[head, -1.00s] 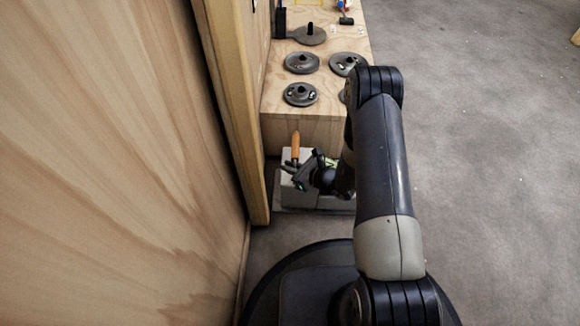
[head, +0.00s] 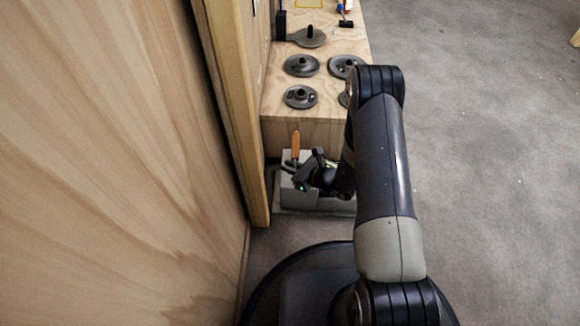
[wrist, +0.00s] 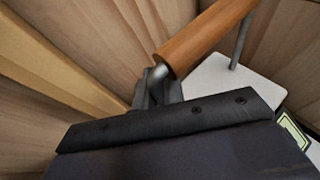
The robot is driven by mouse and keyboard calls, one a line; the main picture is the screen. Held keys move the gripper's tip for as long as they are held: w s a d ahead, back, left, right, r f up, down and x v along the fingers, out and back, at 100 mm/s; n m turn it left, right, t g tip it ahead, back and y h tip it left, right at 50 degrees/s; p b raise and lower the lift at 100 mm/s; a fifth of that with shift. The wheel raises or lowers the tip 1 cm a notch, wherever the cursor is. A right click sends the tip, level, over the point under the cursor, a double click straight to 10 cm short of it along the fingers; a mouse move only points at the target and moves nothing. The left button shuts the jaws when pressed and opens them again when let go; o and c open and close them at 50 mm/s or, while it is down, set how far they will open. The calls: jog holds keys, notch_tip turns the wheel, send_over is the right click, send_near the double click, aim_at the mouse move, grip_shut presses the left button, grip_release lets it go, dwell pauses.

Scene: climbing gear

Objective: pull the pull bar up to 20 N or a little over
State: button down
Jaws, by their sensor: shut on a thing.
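The pull bar (head: 295,146) is a brown wooden handle that stands out above a pale grey unit on the floor, by the wooden wall. In the wrist view the pull bar (wrist: 205,38) runs to the upper right from a metal end. My gripper (head: 303,181) is low over the grey unit (head: 284,197). In the wrist view my gripper (wrist: 158,92) is shut at the bar's metal end; the contact itself is mostly hidden. A lit greenish display (wrist: 290,130) is cut off at the right edge; I cannot read its value.
A plywood box (head: 300,132) stands behind the unit, with several dark round weights (head: 301,65) on top. A wooden post (head: 232,120) and wall close off the left side. Grey floor (head: 480,150) is open on the right.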

jog(key=shift+r, duration=0.55)
jog(key=shift+f, duration=0.1)
jog(key=shift+f+b, duration=1.1)
jog(key=shift+f, duration=0.85)
jog(key=c, duration=1.4)
grip_release()
jog(key=shift+f, duration=0.1)
jog(key=shift+c, duration=0.2)
jog(key=p+v, duration=0.4)
jog(key=v, duration=0.6)
jog(key=shift+s+d, duration=0.2)
jog(key=shift+d, duration=0.15)
